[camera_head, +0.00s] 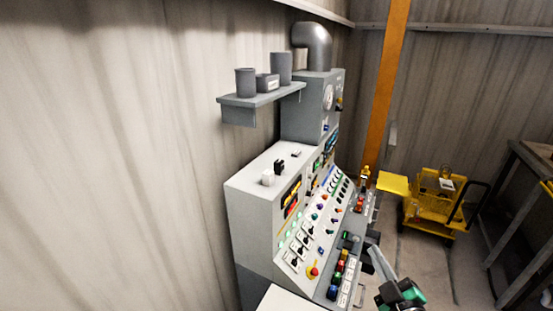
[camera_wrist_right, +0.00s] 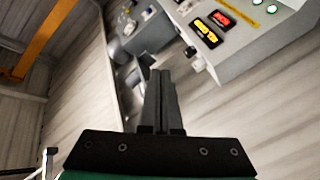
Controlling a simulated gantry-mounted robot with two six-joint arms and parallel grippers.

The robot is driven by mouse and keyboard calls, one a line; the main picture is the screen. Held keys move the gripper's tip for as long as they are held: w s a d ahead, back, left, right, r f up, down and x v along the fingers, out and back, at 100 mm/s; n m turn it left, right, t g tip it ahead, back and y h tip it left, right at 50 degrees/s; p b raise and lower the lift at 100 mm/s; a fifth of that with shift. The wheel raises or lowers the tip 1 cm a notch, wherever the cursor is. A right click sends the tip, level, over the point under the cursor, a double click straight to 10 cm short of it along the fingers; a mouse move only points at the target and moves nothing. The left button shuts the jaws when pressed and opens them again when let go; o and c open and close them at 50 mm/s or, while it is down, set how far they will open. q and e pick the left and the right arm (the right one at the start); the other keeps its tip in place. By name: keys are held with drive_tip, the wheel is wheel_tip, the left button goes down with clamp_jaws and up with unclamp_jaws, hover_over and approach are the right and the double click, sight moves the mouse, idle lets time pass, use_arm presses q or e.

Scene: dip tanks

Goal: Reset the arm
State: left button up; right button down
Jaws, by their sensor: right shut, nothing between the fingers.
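My right gripper (camera_head: 373,250) shows at the lower right in the head view, beside the sloped face of the grey control console (camera_head: 250,208). Its fingers point up and to the left, with green and black parts of my wrist behind them. In the right wrist view the two dark fingers (camera_wrist_right: 161,75) lie together, shut with nothing between them. The console (camera_wrist_right: 260,50) also shows there at the upper right, tilted, with a red and a yellow display. I cannot tell how far the fingers are from the console. My left gripper is not in view.
A shelf (camera_head: 240,101) with grey canisters hangs on the wall above the console. A yellow cart (camera_head: 435,205) stands behind on the right, near an orange post (camera_head: 385,90). A dark table frame (camera_head: 520,225) is at the right edge. Floor between cart and console looks clear.

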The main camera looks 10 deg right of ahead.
drive_tip(key=s+a+r+t+y+p, duration=0.1)
drive_tip(key=s+a+r+t, duration=0.15)
drive_tip(key=r, duration=0.75)
drive_tip(key=s+a+r+t+y+p, duration=0.15)
drive_tip(key=a+r, duration=0.25)
drive_tip(key=r, duration=0.6)
drive_tip(key=s+a+r+t+y, duration=0.15)
drive_tip(key=a+r, duration=0.25)
drive_tip(key=r, duration=0.6)
drive_tip(key=s+a+r+m+t, duration=0.1)
drive_tip(key=s+r+m+t, duration=0.3)
drive_tip(key=s+r+m, duration=0.3)
drive_tip(key=s+r, duration=0.4)
drive_tip(key=r, duration=0.1)
drive_tip(key=shift+a+r+t, duration=0.1)
drive_tip(key=shift+t, duration=0.15)
drive_tip(key=shift+s, duration=0.1)
